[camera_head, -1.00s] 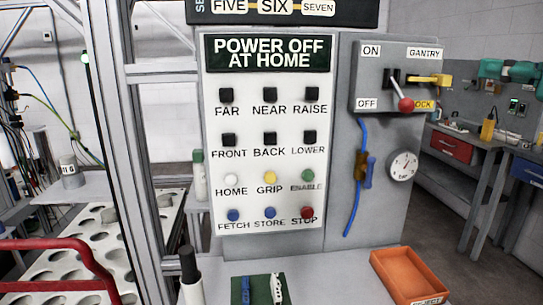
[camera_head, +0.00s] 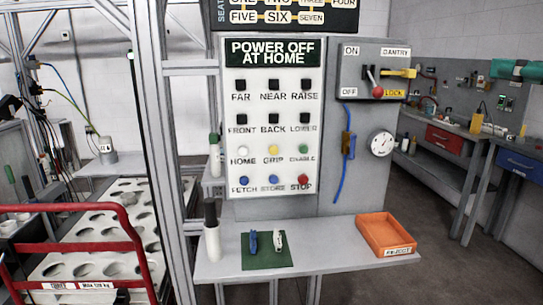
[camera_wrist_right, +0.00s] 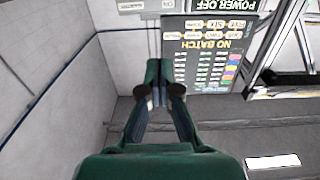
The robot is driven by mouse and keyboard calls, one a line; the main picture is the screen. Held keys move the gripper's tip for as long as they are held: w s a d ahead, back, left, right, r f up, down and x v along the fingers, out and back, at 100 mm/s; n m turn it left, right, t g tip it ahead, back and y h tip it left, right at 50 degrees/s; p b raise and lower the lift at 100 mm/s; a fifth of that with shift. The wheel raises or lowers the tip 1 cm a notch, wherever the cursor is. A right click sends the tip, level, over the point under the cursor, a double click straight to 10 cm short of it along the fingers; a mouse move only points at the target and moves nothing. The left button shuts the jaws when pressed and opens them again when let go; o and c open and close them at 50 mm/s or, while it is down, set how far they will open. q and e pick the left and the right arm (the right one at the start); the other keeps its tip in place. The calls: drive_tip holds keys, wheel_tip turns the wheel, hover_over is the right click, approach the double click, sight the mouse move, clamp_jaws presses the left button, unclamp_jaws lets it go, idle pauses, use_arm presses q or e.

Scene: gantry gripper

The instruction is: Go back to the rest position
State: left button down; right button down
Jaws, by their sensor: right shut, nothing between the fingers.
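My right gripper (camera_wrist_right: 157,75) is green and shows large in the right wrist view. Its fingers are shut with nothing between them. In the head view only a teal piece of the right gripper (camera_head: 515,70) shows at the right edge, apart from the control panel. The white control panel (camera_head: 273,130) stands in the middle under a sign (camera_head: 270,52) reading "POWER OFF AT HOME". My left gripper is in neither view now.
A grey shelf (camera_head: 335,250) below the panel holds a green mat (camera_head: 266,262) with two small clips and an orange tray (camera_head: 385,235). A switch box (camera_head: 375,70) with a red-knobbed lever is right of the panel. A red-railed cart (camera_head: 130,235) stands left. Floor shows at right.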

drive_tip(key=w+a+f+g+p, duration=0.3)
drive_tip(key=w+f+g, duration=0.2)
drive_tip(key=w+f, duration=1)
drive_tip(key=w+a+f+g+p, duration=0.1)
drive_tip(key=a+f+g, duration=0.15)
drive_tip(key=f, duration=1.05)
drive_tip(key=a+f+g+p, duration=0.2)
drive_tip(key=f+g, duration=0.1)
drive_tip(key=f, duration=1.1)
drive_tip(key=s+a+f+g+y, duration=0.1)
drive_tip(key=s+a+f+g, duration=0.1)
drive_tip(key=s+f, duration=0.35)
drive_tip(key=s+a+f+g+p, duration=0.1)
drive_tip(key=s+a+f, duration=0.1)
drive_tip(key=f, duration=0.7)
drive_tip(key=s+a+f+g+y, duration=0.1)
drive_tip(key=s+a+f+g, duration=0.15)
drive_tip(key=f, duration=0.45)
drive_tip(key=s+a+f+m, duration=0.1)
drive_tip(key=s+a+f, duration=0.1)
drive_tip(key=s, duration=0.5)
drive_tip(key=s+a+f+m+g+p, duration=0.1)
drive_tip(key=s+f, duration=0.4)
drive_tip(key=s, duration=0.2)
drive_tip(key=s+a+f+m, duration=0.1)
drive_tip(key=s+a+f, duration=0.1)
drive_tip(key=s, duration=0.5)
drive_tip(key=shift+s+a+f+g+y, duration=0.3)
drive_tip(key=shift+f+y, duration=0.1)
drive_tip(key=shift+f, duration=0.4)
